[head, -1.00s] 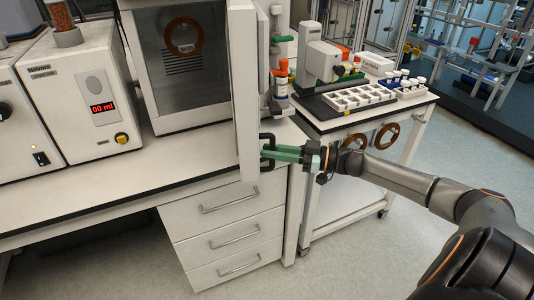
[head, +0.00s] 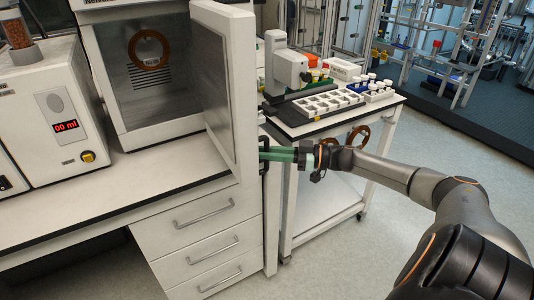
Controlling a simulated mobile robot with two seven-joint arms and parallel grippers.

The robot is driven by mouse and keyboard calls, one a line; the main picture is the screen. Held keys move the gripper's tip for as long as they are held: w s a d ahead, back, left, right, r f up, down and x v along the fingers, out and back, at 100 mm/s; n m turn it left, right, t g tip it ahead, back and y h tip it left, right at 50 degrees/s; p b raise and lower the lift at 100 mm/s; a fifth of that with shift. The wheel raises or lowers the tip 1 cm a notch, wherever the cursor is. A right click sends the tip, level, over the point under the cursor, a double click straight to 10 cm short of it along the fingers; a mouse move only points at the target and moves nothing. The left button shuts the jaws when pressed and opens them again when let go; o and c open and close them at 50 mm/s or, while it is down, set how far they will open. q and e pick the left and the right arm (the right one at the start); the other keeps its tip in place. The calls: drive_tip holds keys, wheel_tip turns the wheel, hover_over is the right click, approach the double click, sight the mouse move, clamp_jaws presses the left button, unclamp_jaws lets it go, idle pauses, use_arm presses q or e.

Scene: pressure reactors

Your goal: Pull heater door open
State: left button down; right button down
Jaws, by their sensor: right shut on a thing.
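The heater (head: 118,95) stands on the bench at the upper left. Its door (head: 240,90) is hinged on the right side and stands open, swung out toward me, so the grey metal inside shows. A brown ring (head: 148,50) is seen at the back of the chamber. My right gripper (head: 268,155) has green fingers and is shut on the dark door handle (head: 263,158) at the door's outer face. The handle is partly hidden by the fingers and the door edge. My left gripper is not in view.
A white pump-like unit (head: 75,110) with a red display stands left of the heater. Drawers (head: 205,225) are below the bench. A side table (head: 330,115) holding racks and a grey device is just right of the door. Clear floor lies at the lower right.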

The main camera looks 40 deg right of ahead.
drive_tip(key=c, duration=1.2)
unclamp_jaws()
drive_tip(key=shift+w+d+r, duration=0.1)
drive_tip(key=shift+d+r, duration=0.05)
drive_tip(key=shift+c, duration=0.2)
drive_tip(key=shift+o, duration=0.8)
drive_tip(key=shift+w, duration=0.1)
